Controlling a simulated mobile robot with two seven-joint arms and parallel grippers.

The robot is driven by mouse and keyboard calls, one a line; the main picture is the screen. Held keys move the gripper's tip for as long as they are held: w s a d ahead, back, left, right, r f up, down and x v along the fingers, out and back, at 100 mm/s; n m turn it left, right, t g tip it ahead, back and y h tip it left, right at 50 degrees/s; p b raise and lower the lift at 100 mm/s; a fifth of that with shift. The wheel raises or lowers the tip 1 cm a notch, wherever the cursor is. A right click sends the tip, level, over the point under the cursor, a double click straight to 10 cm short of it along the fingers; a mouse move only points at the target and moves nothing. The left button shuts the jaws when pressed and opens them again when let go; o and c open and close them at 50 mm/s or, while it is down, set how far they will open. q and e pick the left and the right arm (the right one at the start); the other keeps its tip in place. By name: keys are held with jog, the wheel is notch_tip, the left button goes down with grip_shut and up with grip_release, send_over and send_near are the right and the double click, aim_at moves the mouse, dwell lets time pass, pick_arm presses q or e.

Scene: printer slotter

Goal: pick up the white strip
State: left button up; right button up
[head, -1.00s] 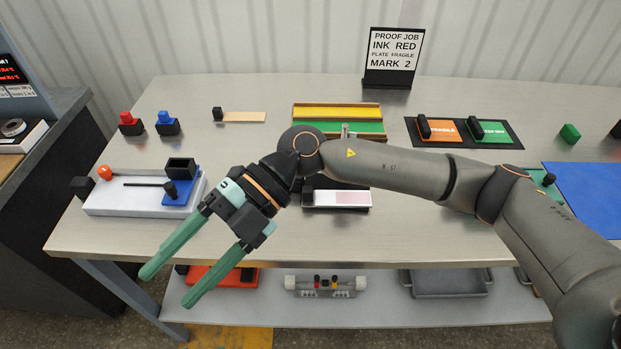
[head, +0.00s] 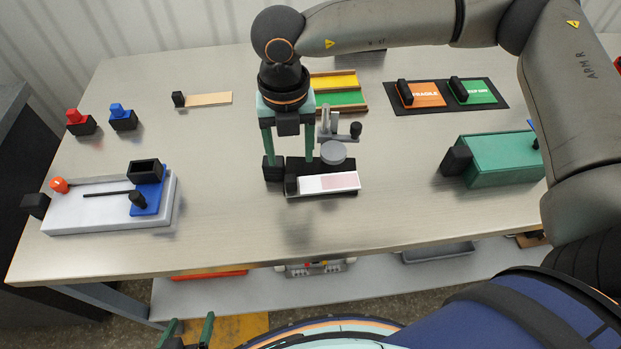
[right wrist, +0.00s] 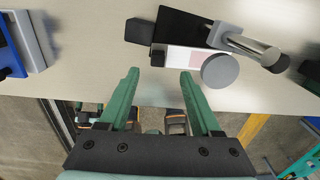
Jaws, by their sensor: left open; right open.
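The white strip (head: 322,183) has a pink patch toward its right part and a black block at its left end. It lies at the front of a black stamping device (head: 318,166) with a grey round pad. In the right wrist view the strip (right wrist: 180,57) lies just beyond my fingertips, its black end between their lines. My right gripper (head: 289,168) points down with its green fingers apart and empty, just behind the strip's left end in the head view. Whether it touches anything is unclear.
A white board (head: 105,206) with a blue holder stands left. A green box (head: 495,160) with a black knob stands right. Yellow and green trays (head: 338,90) lie behind the device. Bare table (head: 235,220) lies in front and to the left of the strip.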

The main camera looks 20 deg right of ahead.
aim_at(291, 179)
jog(key=shift+a+f+p, duration=0.2)
jog(key=shift+f+p, duration=0.4)
jog(key=shift+f, duration=2.75)
grip_shut()
